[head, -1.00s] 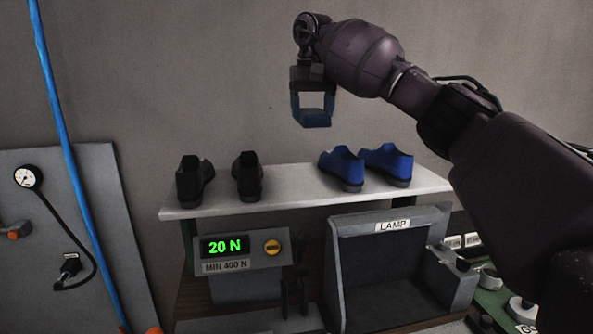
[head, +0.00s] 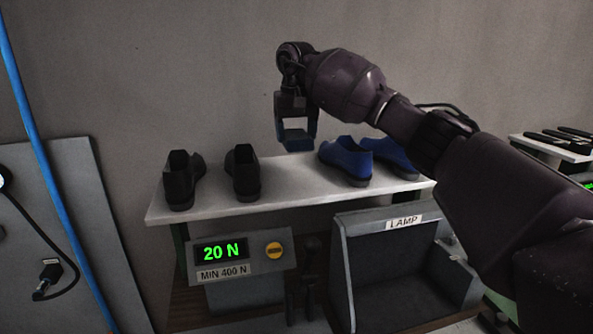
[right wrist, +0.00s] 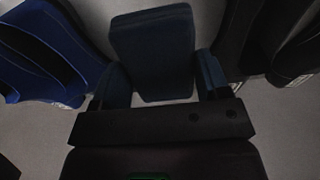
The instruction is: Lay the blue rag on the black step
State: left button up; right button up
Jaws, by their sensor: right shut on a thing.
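My right gripper (head: 296,140) is shut on a dark blue, slab-like piece, which I take for the blue rag (head: 298,146). It holds the piece in the air near the height of the shoe tops, in the gap between the black and blue shoes. In the right wrist view the rag (right wrist: 153,50) spans between the two fingers of the gripper (right wrist: 160,82), with shoes on both sides. I cannot make out the black step in either view. My left gripper is not in view.
A white shelf (head: 225,207) carries black shoes (head: 243,174) and blue shoes (head: 346,160). Below are a 20 N display (head: 222,250) and an open grey bin marked LAMP (head: 405,270). A blue hose (head: 50,185) hangs left. Black flat pieces (head: 560,138) lie far right.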

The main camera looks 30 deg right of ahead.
aim_at(296, 183)
notch_tip(296, 183, down, 10)
jog(key=shift+p, duration=0.55)
jog(key=o, duration=0.9)
jog(key=shift+f, duration=0.1)
